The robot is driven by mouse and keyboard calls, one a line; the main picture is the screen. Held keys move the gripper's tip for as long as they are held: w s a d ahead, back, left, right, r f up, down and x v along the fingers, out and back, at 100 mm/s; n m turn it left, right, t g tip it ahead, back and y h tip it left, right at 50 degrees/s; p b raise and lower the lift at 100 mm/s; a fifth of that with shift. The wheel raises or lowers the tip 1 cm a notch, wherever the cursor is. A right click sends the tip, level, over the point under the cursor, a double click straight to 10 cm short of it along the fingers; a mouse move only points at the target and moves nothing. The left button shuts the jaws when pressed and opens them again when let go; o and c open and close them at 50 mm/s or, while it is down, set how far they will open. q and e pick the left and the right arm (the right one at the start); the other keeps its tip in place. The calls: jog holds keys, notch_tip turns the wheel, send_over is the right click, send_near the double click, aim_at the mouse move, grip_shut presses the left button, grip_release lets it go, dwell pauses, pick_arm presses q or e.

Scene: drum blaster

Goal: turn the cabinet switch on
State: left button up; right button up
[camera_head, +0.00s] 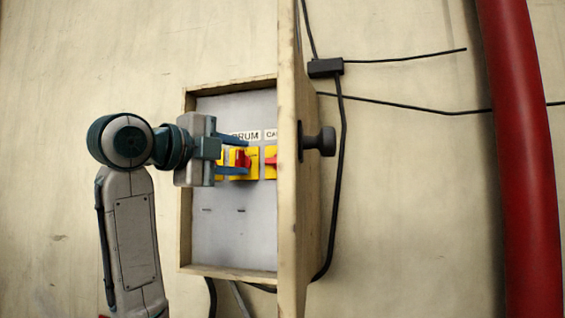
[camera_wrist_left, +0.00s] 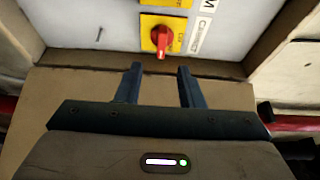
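In the head view an open cabinet (camera_head: 186,240) on the wall holds a pale panel. A yellow switch with a red knob (camera_head: 242,159) sits under a label ending in "RUM". A second yellow-and-red switch (camera_head: 271,162), under a label starting "CA", is partly hidden by the door. My left gripper (camera_head: 234,155) is open and empty, its fingers framing the first switch in the picture. Contact with a switch is not visible.
The cabinet door (camera_head: 291,220) stands open, nearly edge-on, close right of the fingers, with a dark knob (camera_head: 322,141) on its outer side. Black cables and a small box (camera_head: 325,68) run along the wall. A thick red pipe (camera_head: 520,160) is at the right.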

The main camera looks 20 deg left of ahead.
aim_at(274, 161)
pick_arm(q)
jog(key=p+x, duration=0.5)
jog(key=x, duration=0.4)
jog(key=shift+w+d+r, duration=0.1)
jog(key=shift+w, duration=0.1)
jog(key=shift+s, duration=0.25)
jog(key=shift+w, duration=0.15)
grip_shut()
